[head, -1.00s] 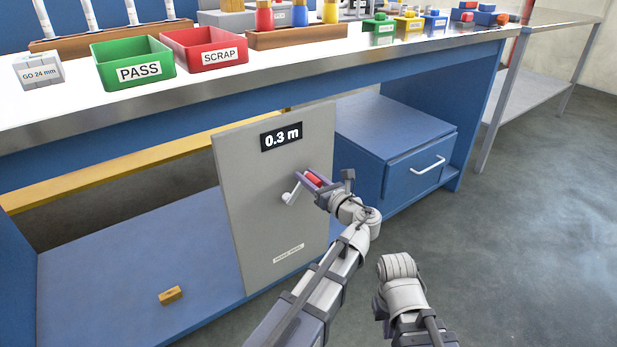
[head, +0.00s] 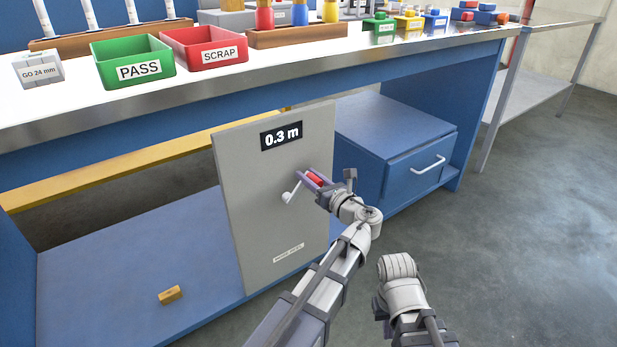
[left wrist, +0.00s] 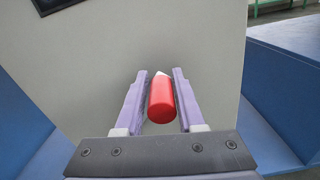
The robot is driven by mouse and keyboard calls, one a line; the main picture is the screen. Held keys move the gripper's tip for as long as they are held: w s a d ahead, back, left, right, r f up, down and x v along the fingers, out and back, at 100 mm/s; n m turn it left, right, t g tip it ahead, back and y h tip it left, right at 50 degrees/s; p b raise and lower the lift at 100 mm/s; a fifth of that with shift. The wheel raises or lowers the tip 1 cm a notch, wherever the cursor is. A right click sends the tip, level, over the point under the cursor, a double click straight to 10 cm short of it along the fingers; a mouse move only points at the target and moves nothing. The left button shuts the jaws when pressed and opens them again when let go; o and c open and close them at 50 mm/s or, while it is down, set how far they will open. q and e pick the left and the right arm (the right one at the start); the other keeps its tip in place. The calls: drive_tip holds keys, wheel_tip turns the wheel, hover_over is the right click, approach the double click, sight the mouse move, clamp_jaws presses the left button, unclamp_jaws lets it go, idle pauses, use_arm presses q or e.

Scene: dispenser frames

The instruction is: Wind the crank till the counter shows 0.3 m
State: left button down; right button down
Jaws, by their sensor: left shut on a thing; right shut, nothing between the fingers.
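The counter (head: 281,136) at the top of the grey panel (head: 262,220) reads 0.3 m in the head view. The crank (head: 289,194) is a light grey arm on the panel with a red handle (head: 314,179). My left gripper (head: 312,180) is shut on the red handle. In the left wrist view the handle (left wrist: 162,100) lies between the two purple fingers, its end toward the camera. My right arm (head: 402,290) is at the lower right of the head view, away from the panel; its fingertips are hidden.
A blue drawer cabinet (head: 390,140) stands right of the panel. A small yellow block (head: 170,295) lies on the lower shelf. The floor at right is clear.

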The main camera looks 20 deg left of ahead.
use_arm(q)
drive_tip(key=f+m, duration=0.1)
drive_tip(key=w+d+f+m+b, duration=0.1)
drive_tip(key=shift+w+m+b, duration=0.15)
drive_tip(key=shift+m+b, duration=0.15)
drive_tip(key=shift+m, duration=0.1)
drive_tip(key=shift+w+d+f+m+b, duration=0.2)
drive_tip(key=shift+f+m+b, duration=0.25)
drive_tip(key=shift+m, duration=0.3)
drive_tip(key=shift+w+d+f+m+b, duration=0.15)
drive_tip(key=shift+f+m+b, duration=0.3)
drive_tip(key=shift+m, duration=0.3)
drive_tip(key=c, duration=0.6)
unclamp_jaws()
